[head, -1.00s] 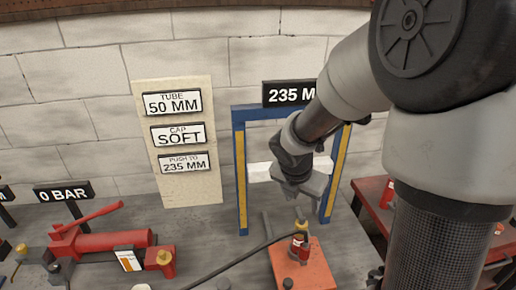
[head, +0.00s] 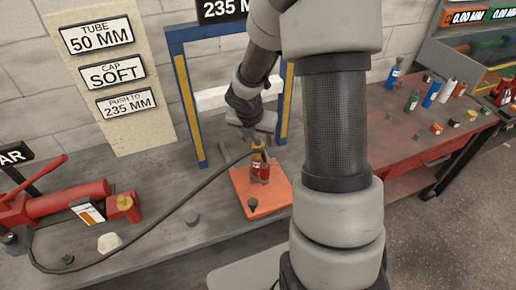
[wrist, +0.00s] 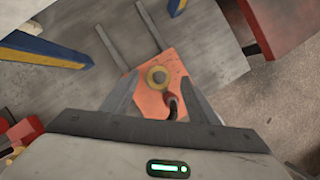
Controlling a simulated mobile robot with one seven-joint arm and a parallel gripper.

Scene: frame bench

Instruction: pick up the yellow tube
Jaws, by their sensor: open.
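I cannot clearly make out a yellow tube. My gripper (wrist: 158,92) is open and empty, pointing down above the orange plate (head: 272,193). A red cylinder with a yellow top (head: 260,166) stands on that plate, below my gripper; its round top (wrist: 158,77) shows between the fingers in the wrist view.
A blue and yellow press frame (head: 187,110) stands behind my gripper. A red hand pump (head: 67,199) is at the left, with a black hose (head: 177,205) running to the cylinder. A yellow-edged rack (head: 480,70) is at the far right.

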